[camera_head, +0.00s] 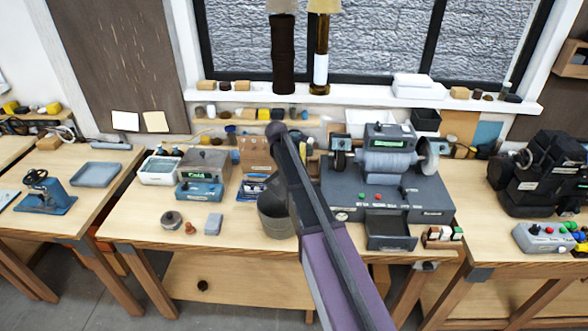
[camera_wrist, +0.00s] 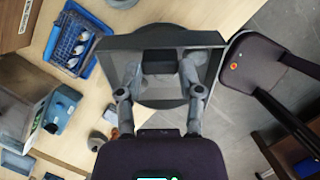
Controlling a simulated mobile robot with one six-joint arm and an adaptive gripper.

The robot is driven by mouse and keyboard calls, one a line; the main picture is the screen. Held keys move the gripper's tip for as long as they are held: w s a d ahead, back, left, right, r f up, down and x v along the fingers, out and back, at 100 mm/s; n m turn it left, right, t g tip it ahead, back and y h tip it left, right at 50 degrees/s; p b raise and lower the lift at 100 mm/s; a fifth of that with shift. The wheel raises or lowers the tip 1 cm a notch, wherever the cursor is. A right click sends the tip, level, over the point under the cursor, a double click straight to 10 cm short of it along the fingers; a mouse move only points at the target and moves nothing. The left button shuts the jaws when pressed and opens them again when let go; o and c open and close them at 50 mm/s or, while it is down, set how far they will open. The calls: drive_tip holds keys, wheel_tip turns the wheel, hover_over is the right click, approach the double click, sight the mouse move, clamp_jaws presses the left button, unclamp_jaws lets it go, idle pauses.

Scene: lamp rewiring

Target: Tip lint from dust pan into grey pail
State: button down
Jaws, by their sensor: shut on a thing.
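The grey pail (camera_head: 272,222) stands on the middle bench, partly hidden by my arm in the head view. In the wrist view, the curved rim of a round grey vessel (camera_wrist: 160,103), which looks like the pail, shows below the dust pan. The dust pan (camera_wrist: 112,42) is a grey, square-cornered tray with a dark rim. My gripper (camera_wrist: 160,76) is shut on a dark block, apparently the pan's handle, and the pan appears to be over the pail. Pale grey patches show in the pan, but I cannot tell whether they are lint. The head view hides the pan.
A blue basket (camera_wrist: 72,45) with small items lies beside the pan. A grinder machine (camera_head: 387,160) with an open drawer (camera_head: 390,232) stands right of the pail. A teal-fronted box (camera_head: 200,188), a round tin (camera_head: 171,219) and a grey block (camera_head: 213,224) stand to the left.

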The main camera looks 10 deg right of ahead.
drive_tip(key=shift+s+a+f+t+h+b, duration=0.4)
drive_tip(key=shift+a+f+h+b, duration=0.3)
drive_tip(key=shift+h+b, duration=0.3)
drive_tip(key=shift+s+a+r+t+h+b, duration=0.25)
drive_tip(key=shift+a+h+b, duration=0.1)
drive_tip(key=shift+a+h, duration=0.2)
drive_tip(key=shift+s+a+r+t+h+b, duration=0.25)
drive_tip(key=shift+a+h+b, duration=0.1)
drive_tip(key=shift+a+h, duration=0.2)
drive_tip(key=a+h+b, duration=0.1)
drive_tip(key=a+t+h+b, duration=0.1)
drive_tip(key=s+a+h+b, duration=0.1)
drive_tip(key=shift+s+r+t+b, duration=0.1)
drive_tip(key=shift+r+t+b, duration=0.2)
drive_tip(key=shift+r+b, duration=0.05)
drive_tip(key=a+h+b, duration=0.1)
drive_tip(key=b, duration=0.1)
drive_tip(key=s+a+t+h+b, duration=0.1)
drive_tip(key=h+b, duration=0.1)
drive_tip(key=b, duration=0.1)
drive_tip(key=a+t+h+b, duration=0.1)
drive_tip(key=a+b, duration=0.1)
drive_tip(key=b, duration=0.1)
drive_tip(key=shift+s+a+f+h, duration=0.1)
drive_tip(key=shift+s+f+h, duration=0.1)
drive_tip(key=shift+s+h, duration=0.2)
drive_tip(key=shift+r+p, duration=0.6)
drive_tip(key=shift+p, duration=0.05)
